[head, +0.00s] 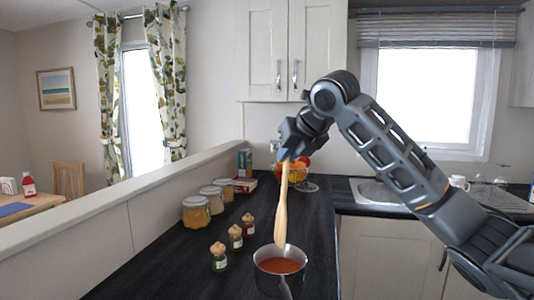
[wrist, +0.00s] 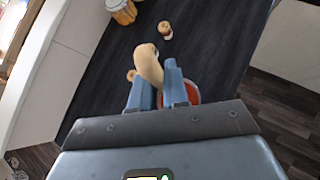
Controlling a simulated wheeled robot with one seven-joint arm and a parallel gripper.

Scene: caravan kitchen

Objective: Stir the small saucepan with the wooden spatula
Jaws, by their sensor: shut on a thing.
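The wooden spatula (head: 282,208) hangs nearly upright above the small saucepan, its broad end down. My gripper (head: 288,155) is shut on its upper part; in the wrist view the spatula (wrist: 148,64) shows between my fingers (wrist: 157,88). The small saucepan (head: 280,268) stands on the dark worktop with red sauce inside. The spatula's lower end overlaps the saucepan's far rim; I cannot tell whether it dips inside. In the wrist view the saucepan (wrist: 193,93) is partly hidden behind my right finger.
Several small spice jars (head: 236,237) stand left of the saucepan. Larger jars (head: 196,213) line the low wall (head: 150,185). A fruit bowl (head: 297,175) and boxes are farther back. The sink (head: 375,192) is at right. Dark worktop between the saucepan and fruit bowl is clear.

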